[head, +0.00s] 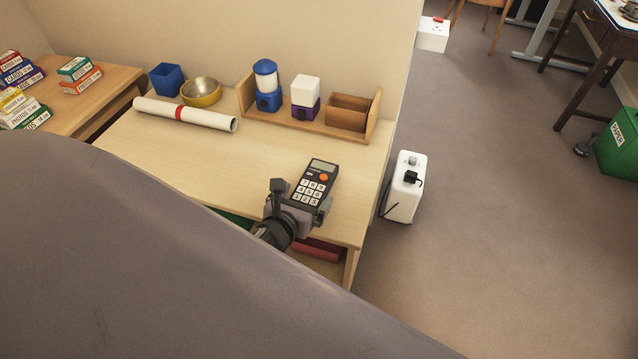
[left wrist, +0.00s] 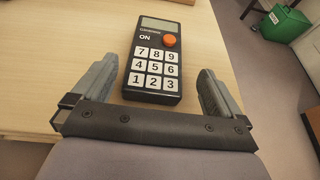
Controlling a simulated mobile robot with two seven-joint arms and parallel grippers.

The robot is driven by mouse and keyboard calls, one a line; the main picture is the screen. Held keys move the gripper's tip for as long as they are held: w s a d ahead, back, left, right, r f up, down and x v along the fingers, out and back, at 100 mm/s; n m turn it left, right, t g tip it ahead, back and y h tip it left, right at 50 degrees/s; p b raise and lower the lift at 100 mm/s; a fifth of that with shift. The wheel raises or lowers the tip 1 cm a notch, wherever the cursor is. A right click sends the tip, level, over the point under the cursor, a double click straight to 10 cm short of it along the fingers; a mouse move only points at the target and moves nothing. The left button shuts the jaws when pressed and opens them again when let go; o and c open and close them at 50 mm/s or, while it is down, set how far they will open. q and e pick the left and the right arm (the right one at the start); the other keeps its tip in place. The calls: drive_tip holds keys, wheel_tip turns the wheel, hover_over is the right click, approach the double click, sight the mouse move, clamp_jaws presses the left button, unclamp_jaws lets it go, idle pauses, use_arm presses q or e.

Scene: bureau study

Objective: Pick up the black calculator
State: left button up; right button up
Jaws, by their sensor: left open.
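The black calculator (head: 316,182) lies on the light wooden desk (head: 190,165), near its front right part. It has white number keys, one orange button and a grey screen. My left gripper (head: 298,200) is at the calculator's near end, with its fingers apart. In the left wrist view the calculator (left wrist: 155,62) has its near end between the two open fingers of the gripper (left wrist: 160,92), with a gap on each side. I cannot tell how high the fingers are above the desk. My right gripper is in neither view.
A wooden organiser (head: 300,118) with a blue-lidded jar (head: 266,78) and a white-and-purple box (head: 305,92) stands at the desk's back. A rolled paper (head: 205,119), a blue cup (head: 166,79) and a yellow bowl (head: 201,92) are left of it. The desk around the calculator is clear.

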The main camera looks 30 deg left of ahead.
sight(314, 183)
use_arm(q)
drive_tip(key=shift+a+b+x, duration=0.1)
drive_tip(key=shift+b+x, duration=0.2)
drive_tip(key=shift+x, duration=1.25)
drive_tip(key=shift+a+b+x, duration=0.15)
drive_tip(key=shift+b+x, duration=0.1)
drive_tip(key=shift+x, duration=1.35)
drive_tip(key=shift+r, duration=0.15)
drive_tip(key=c, duration=1)
